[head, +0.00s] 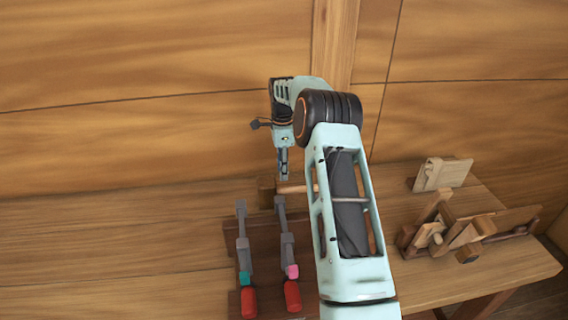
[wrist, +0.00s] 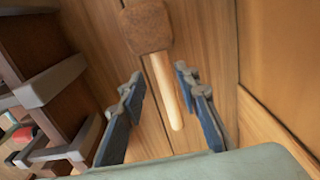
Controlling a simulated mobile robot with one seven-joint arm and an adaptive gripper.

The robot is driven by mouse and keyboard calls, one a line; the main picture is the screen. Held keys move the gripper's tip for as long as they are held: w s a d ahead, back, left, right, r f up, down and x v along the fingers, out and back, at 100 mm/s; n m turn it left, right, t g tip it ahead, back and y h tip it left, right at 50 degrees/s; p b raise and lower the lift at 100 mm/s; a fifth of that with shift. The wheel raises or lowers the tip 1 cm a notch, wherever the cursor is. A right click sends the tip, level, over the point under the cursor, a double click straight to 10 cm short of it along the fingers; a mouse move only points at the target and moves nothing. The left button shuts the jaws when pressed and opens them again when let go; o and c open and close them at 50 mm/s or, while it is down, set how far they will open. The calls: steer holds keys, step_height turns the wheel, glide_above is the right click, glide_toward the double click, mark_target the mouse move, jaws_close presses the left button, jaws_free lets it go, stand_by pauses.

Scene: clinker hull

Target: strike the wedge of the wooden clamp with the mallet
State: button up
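The mallet lies on the bench against the plank wall, partly behind my arm. Its brown block head (head: 266,191) and pale round handle (head: 297,188) show in the head view. My gripper (head: 283,176) points down just over the handle, near the head. In the wrist view my gripper (wrist: 160,82) is open, with the mallet handle (wrist: 163,92) in the gap, apparently touching neither finger. The mallet head (wrist: 147,27) is at the top. Wooden clamp parts (head: 433,235) stand on the bench at right; I cannot clearly tell which piece is the wedge.
Two metal bar clamps with red handles (head: 245,262) (head: 288,255) lie on a dark rack left of my arm. A pale wooden block (head: 440,174) stands behind the wooden clamp. The plank wall rises close behind the mallet. The bench front right (head: 430,284) is clear.

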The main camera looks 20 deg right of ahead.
mark_target(282, 188)
steer(key=shift+f+b, duration=2.7)
steer(key=shift+f, duration=1.8)
jaws_close()
steer(key=shift+r, duration=0.25)
steer(key=shift+r+p, duration=0.35)
steer(key=shift+r, duration=0.05)
